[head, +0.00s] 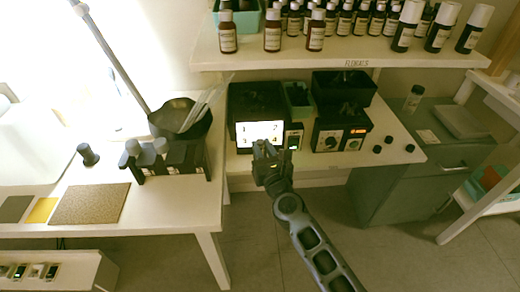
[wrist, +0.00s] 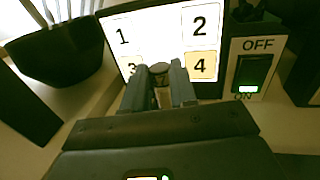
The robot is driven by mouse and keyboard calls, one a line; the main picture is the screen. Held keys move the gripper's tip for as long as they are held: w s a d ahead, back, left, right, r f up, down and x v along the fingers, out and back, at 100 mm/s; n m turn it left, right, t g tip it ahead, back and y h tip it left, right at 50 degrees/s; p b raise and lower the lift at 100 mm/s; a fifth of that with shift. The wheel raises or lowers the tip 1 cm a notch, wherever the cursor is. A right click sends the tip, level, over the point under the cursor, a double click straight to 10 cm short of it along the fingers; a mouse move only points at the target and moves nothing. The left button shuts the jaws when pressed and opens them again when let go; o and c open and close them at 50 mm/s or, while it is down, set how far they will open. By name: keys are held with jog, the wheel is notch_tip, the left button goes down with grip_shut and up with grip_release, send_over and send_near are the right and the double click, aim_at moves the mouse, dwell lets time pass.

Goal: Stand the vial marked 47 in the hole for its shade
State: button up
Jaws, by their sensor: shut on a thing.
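My gripper (head: 264,152) is in front of the lit screen (head: 258,134) at the middle of the head view. In the wrist view, its two fingers (wrist: 159,84) are shut on a small vial (wrist: 159,69) with a dark round top. The fingers hide most of the vial, and no 47 can be read on it. The screen (wrist: 150,28) shows panels 1, 2, 3 and 4 behind the fingers; panel 4 is tinted orange. A dark rack (head: 180,163) with grey-topped pieces stands on the left table. Its holes and shades cannot be made out.
A black bowl (head: 175,116) stands behind the rack, and a dark knob-like piece (head: 88,155) left of it. A switch box (wrist: 249,72) is right of the screen. A black device (head: 341,129) stands further right. A bottle shelf (head: 340,55) overhangs the back.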

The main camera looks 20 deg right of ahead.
grip_shut()
jog(key=shift+r, duration=0.1)
notch_tip(320, 180, up, 18)
jog(key=p, duration=1.4)
